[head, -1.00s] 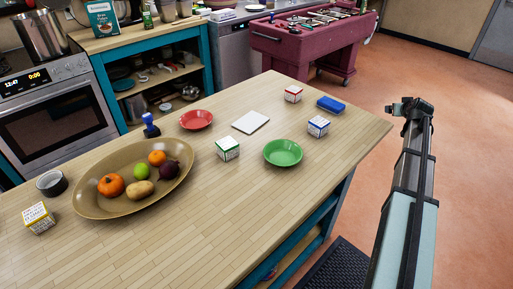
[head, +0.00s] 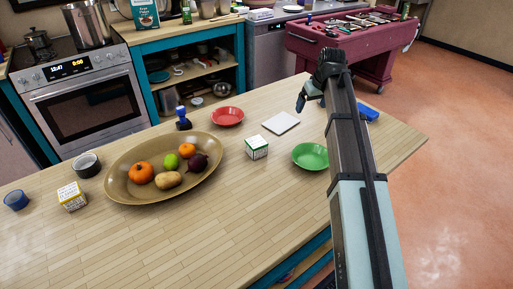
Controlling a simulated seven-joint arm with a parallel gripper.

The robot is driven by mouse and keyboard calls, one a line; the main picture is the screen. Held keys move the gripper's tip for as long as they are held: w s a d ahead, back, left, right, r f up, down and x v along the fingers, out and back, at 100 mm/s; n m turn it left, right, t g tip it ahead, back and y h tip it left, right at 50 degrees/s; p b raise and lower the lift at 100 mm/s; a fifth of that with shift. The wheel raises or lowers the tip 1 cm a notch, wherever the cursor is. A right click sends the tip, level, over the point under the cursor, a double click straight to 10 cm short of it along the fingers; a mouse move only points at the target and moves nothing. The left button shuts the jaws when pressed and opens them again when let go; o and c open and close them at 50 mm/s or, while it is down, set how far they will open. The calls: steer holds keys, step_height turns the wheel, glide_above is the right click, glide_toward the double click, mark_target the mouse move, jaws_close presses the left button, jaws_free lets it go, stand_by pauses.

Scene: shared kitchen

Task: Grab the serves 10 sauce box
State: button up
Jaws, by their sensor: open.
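Two small printed boxes show in the head view: a white one with green edges (head: 257,148) in the middle of the wooden counter, and a white one with yellow (head: 72,196) at the left. Their print is too small to read, so I cannot tell which is the serves 10 sauce box. Red-marked and blue-marked boxes seen earlier are hidden behind my arm. My gripper (head: 311,97) is open above the far right part of the counter, beyond the white board, with no object visible in it.
A brown oval platter (head: 120,190) holds fruit and vegetables. A red plate (head: 227,116), white board (head: 281,123), green plate (head: 309,156) and blue stamp-like object (head: 183,120) stand on the counter. A dark cup (head: 87,165) and blue bowl (head: 16,200) are left. The front counter is clear.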

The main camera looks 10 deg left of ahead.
steer(key=s+a+r+n+g, duration=0.1)
steer(key=s+a+r+g, duration=0.15)
steer(key=s+a, duration=0.6)
step_height(320, 180, up, 3)
steer(key=n+g+h, duration=0.1)
steer(key=h, duration=0.1)
glide_above(256, 141)
steer(key=f, duration=0.8)
steer(key=shift+s+d, duration=0.1)
steer(key=shift+d, duration=0.3)
steer(key=shift+a+f, duration=0.15)
steer(key=shift+f, duration=1.25)
steer(key=shift+a+f, duration=0.15)
steer(key=shift+f, duration=1.2)
steer(key=c, duration=1.2)
steer(key=shift+o, duration=0.2)
steer(key=shift+r, duration=0.1)
